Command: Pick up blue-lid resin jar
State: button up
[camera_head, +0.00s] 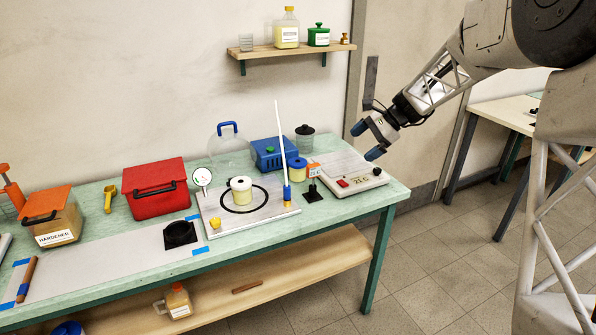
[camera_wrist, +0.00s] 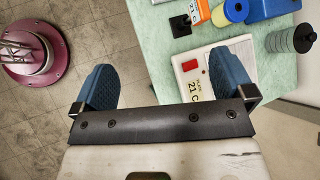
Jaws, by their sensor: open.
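My gripper (camera_head: 368,140) is open and empty above the right end of the green bench, over the white heating unit (camera_head: 333,168). In the wrist view its blue fingers (camera_wrist: 163,72) are wide apart with nothing between them. A round blue top (camera_head: 68,328) shows at the lower left on the shelf under the bench, cut off by the picture's bottom edge; I cannot tell for sure whether it is the blue-lid resin jar.
The lower shelf (camera_head: 320,256) has an orange-capped jug (camera_head: 178,300).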

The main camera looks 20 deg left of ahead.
jog(key=w+a+f+m+g+y, duration=0.1)
jog(key=w+a+f+m+y, duration=0.1)
jog(key=w+a+f, duration=0.7)
jog(key=m+g+y, duration=0.1)
jog(key=m+y, duration=0.1)
jog(key=m, duration=0.1)
send_near(300, 164)
jog(key=w+a+f, duration=0.2)
jog(key=a, duration=0.1)
jog(key=shift+f, duration=0.3)
jog(key=shift+s+n, duration=0.1)
jog(key=shift+n, duration=0.2)
jog(key=shift+x, duration=1.25)
jog(key=shift+s, duration=0.1)
jog(key=shift+x, duration=2.55)
jog(key=shift+c, duration=0.2)
